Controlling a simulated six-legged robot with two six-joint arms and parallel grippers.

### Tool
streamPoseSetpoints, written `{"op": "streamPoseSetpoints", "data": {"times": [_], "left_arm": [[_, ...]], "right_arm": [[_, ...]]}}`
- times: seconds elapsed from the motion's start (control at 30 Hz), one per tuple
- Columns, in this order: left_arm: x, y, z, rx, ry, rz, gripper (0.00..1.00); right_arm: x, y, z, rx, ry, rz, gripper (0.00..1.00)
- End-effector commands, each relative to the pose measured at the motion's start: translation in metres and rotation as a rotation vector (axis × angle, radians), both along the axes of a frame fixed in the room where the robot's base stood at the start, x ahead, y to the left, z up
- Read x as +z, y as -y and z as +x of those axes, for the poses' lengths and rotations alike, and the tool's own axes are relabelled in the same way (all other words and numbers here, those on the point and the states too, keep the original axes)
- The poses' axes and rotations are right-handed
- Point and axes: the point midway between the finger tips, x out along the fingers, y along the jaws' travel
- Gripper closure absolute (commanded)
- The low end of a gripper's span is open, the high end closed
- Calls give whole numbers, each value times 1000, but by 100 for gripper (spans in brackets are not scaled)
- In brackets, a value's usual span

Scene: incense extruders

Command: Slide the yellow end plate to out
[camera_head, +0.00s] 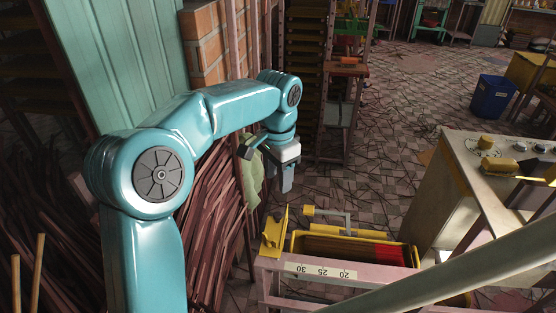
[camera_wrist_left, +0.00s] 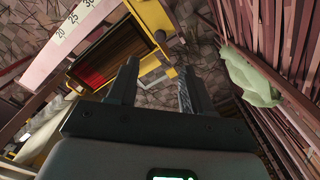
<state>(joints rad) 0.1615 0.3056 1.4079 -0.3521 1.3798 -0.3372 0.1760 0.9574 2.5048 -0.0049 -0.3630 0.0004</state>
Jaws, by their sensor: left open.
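The yellow end plate (camera_head: 273,232) stands at the left end of a yellow trough (camera_head: 340,247) with red material inside. In the left wrist view the end plate (camera_wrist_left: 152,14) is at the top, beyond the fingers. My left gripper (camera_head: 286,178) hangs above and a little behind the plate, apart from it. In the wrist view its two dark fingers (camera_wrist_left: 155,78) are spread with nothing between them. My right gripper is not in view.
A pink frame with a number scale (camera_head: 320,270) runs along the trough's near side. A yellow-tipped bracket (camera_head: 327,212) stands behind it. Dark red sticks (camera_head: 205,200) and a pale green cloth (camera_head: 252,175) are on the left. A pale bench (camera_head: 455,185) is on the right.

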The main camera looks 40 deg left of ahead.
Motion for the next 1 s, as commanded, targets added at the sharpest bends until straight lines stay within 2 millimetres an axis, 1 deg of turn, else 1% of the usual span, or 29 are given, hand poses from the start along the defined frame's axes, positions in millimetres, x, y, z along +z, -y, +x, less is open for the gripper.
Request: {"op": "streamPoseSetpoints", "data": {"times": [0.03,0.1,0.2,0.37,0.87,0.93,1.0], "left_arm": [[12,0,1,-1,3,0,50],[23,0,0,-1,3,0,50],[33,0,0,-1,1,1,50],[39,0,0,-1,-1,0,50],[39,0,0,-1,0,0,50],[44,0,0,-1,0,0,50],[58,0,0,-1,0,0,50]], "right_arm": [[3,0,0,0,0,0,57],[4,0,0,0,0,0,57],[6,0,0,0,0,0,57],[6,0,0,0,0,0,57],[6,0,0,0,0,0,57],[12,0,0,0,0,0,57],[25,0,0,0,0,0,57]]}}
